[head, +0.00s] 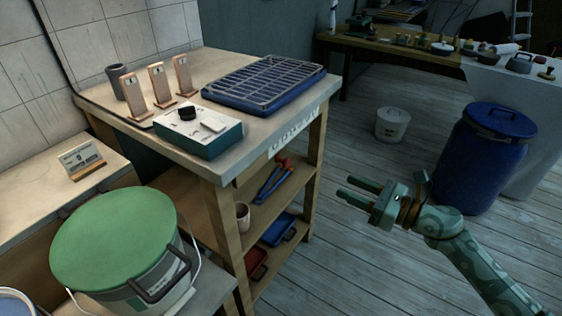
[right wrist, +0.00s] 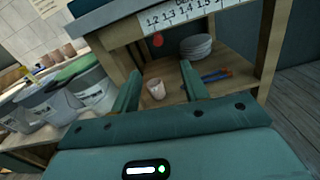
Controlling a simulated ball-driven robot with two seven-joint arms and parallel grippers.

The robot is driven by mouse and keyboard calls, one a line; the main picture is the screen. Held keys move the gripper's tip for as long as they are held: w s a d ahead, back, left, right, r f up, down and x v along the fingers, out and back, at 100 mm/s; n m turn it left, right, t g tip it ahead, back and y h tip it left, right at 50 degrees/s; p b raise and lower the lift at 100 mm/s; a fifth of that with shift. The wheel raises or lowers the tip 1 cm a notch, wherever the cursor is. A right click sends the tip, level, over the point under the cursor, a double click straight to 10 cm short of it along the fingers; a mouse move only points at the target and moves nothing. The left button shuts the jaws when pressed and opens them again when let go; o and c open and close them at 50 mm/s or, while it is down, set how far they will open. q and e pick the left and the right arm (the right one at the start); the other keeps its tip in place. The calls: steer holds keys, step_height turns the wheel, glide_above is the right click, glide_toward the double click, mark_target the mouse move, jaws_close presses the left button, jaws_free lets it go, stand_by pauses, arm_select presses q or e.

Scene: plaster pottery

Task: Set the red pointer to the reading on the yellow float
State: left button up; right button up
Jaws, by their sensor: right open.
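A white number scale (right wrist: 190,15) runs along the front edge of the workbench in the right wrist view, with readings such as 1.2 to 1.5. It shows at a slant in the head view (head: 296,128). A small red piece (right wrist: 158,40) hangs just below the scale; it looks like the red pointer. My right gripper (head: 346,186) is open and empty, in the air right of the workbench. Its fingers also show in the right wrist view (right wrist: 160,68), apart from the scale and red piece.
The workbench (head: 245,130) carries a blue tray with a grid (head: 265,82), a teal box (head: 198,132) and wooden stands. A green-lidded bucket (head: 115,240) stands left.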

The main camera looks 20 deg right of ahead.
mark_target(288, 164)
steer(key=shift+n, duration=0.7)
steer(key=b+x, duration=0.2)
steer(key=x, duration=1.3)
steer(key=shift+s+a+f, duration=0.1)
steer(key=shift+a+f, duration=0.1)
steer(key=shift+a, duration=0.1)
steer(key=shift+w+a+r, duration=0.1)
steer(key=shift+w+a, duration=0.25)
steer(key=shift+w, duration=0.1)
arm_select(q)
steer(key=shift+w+a+f+m, duration=0.2)
steer(key=shift+w+a+f, duration=0.1)
steer(key=shift+w, duration=0.2)
steer(key=shift+w+a+f+m, duration=0.2)
steer(key=shift+w+f, duration=0.1)
steer(key=shift+w, duration=0.2)
steer(key=shift+b, duration=0.3)
arm_select(e)
jaws_close()
